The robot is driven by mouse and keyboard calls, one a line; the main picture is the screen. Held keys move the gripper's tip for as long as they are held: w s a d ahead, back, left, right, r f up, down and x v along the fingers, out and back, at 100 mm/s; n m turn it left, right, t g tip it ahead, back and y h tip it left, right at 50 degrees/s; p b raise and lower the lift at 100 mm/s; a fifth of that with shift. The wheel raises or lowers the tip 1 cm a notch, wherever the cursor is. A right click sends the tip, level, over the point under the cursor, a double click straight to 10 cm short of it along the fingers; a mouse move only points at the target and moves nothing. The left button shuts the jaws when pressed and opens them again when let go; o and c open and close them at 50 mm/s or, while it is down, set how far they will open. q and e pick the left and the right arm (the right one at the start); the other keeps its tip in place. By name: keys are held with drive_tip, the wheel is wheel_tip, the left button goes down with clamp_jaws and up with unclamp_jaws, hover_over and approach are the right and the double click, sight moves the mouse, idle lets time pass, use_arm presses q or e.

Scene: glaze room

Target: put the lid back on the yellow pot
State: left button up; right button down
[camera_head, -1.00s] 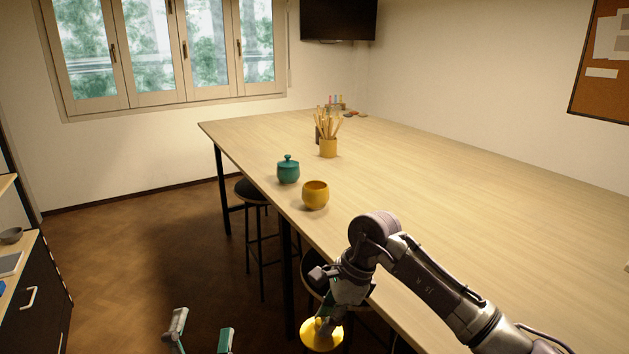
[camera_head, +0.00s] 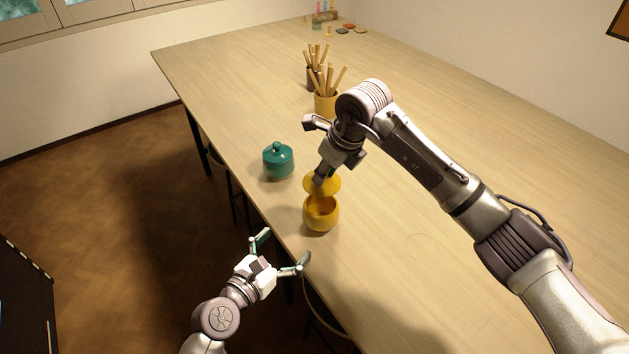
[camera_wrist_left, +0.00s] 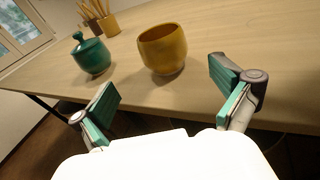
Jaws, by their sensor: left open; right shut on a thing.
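The yellow pot (camera_head: 320,216) stands open on the table near its left edge. It also shows in the left wrist view (camera_wrist_left: 163,50), beyond the fingers. My right gripper (camera_head: 322,178) is shut on the yellow lid (camera_head: 329,186) and holds it just above and behind the pot's mouth, apart from the rim as far as I can tell. The fingertips partly hide the lid's knob. My left gripper (camera_head: 281,252) is open and empty, off the table edge to the lower left of the pot; it also shows in the left wrist view (camera_wrist_left: 166,100).
A lidded teal pot (camera_head: 278,163) stands left of the yellow pot; it also shows in the left wrist view (camera_wrist_left: 91,56). A yellow holder (camera_head: 325,105) with wooden tools stands farther back on the table (camera_head: 440,110). Stools are under the near edge.

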sight(311, 219)
drive_tip(key=shift+w+r, duration=0.2)
drive_tip(key=shift+w, duration=0.25)
drive_tip(key=shift+s+r, duration=0.15)
drive_tip(key=shift+s, duration=0.3)
use_arm(q)
drive_tip(key=x, duration=1.2)
drive_tip(key=shift+w+d+r, duration=0.1)
drive_tip(key=shift+d, duration=0.05)
use_arm(e)
drive_tip(key=shift+w, duration=0.2)
use_arm(q)
drive_tip(key=shift+c, duration=0.2)
drive_tip(key=c, duration=1.3)
use_arm(e)
drive_tip(key=shift+f, duration=2.55)
